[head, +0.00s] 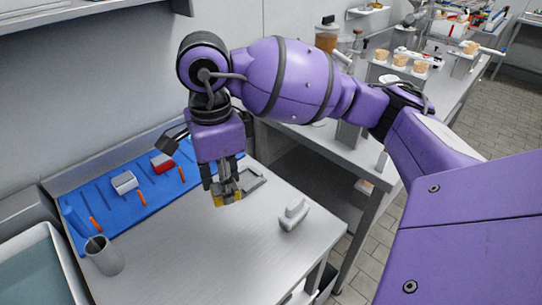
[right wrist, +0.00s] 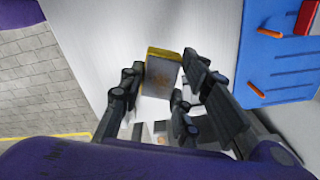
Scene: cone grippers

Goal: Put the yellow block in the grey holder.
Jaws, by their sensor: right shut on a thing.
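A block with yellow edges (head: 228,200) and a greyish face is between the fingers of my right gripper (head: 222,186), above the white table. The block also shows in the right wrist view (right wrist: 162,75), with the fingers (right wrist: 158,90) shut on its sides. A small grey open frame (head: 257,184) lies on the table just behind and right of the gripper, partly hidden by it; it may be the grey holder, but I cannot tell for sure. My left gripper is not in view.
A light grey piece (head: 293,214) stands near the table's right edge. A grey cup (head: 103,256) stands at the left. A blue mat (head: 130,205) holds a white block (head: 124,183), a red block (head: 162,164) and orange pieces. The table's front middle is clear.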

